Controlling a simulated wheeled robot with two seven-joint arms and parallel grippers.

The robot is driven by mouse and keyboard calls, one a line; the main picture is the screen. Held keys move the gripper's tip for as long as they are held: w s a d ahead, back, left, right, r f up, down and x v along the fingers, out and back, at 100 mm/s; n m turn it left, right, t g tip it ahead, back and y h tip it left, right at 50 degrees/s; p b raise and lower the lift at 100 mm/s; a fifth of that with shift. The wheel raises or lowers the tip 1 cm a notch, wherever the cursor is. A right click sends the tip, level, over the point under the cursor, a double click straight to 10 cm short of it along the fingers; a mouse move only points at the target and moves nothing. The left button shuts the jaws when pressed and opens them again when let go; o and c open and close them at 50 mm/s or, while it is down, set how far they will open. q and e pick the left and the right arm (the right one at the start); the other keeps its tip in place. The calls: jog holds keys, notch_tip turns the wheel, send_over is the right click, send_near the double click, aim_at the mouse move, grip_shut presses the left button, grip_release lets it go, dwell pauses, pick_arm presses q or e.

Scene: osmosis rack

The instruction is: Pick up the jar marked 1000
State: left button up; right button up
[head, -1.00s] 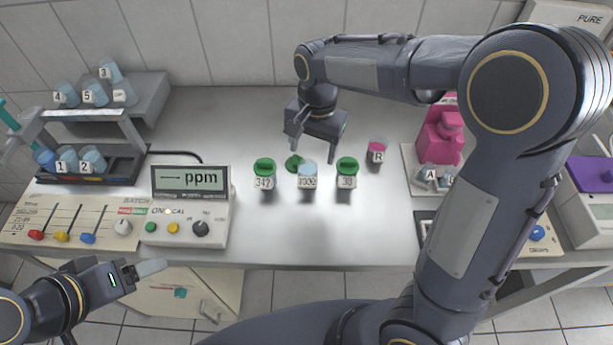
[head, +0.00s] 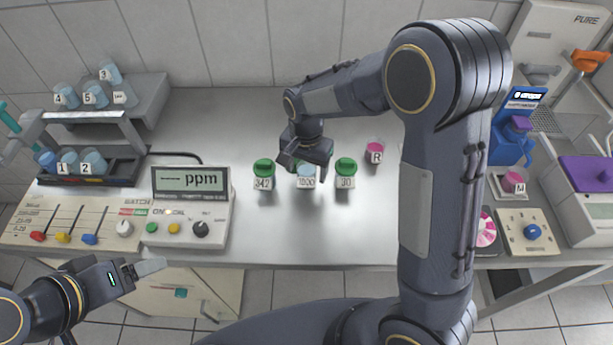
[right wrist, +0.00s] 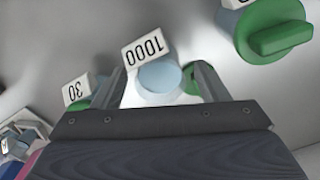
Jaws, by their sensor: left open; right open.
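The jar marked 1000 (head: 306,182) stands upright on the steel bench between two green-lidded jars marked 342 (head: 263,176) and 30 (head: 345,175). It has no green lid on; its pale blue top shows in the right wrist view (right wrist: 160,78). My right gripper (head: 304,166) is open at this jar, pointing down, and partly covers its top in the head view. In the right wrist view the jar appears between the two fingers; contact cannot be told. A green piece (right wrist: 190,80) shows beside the jar, partly behind a finger. My left gripper (head: 140,270) is open and empty at the bench's front left.
A pink-topped jar marked R (head: 375,152) stands right of the jar marked 30. The ppm meter (head: 190,205) is to the left, with a jar rack (head: 100,150) behind it. The bench in front of the jars is clear. My right arm hides part of the right side.

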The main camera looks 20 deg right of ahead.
jog(key=c, duration=1.1)
jog(key=shift+o, duration=0.2)
jog(key=shift+r, duration=0.1)
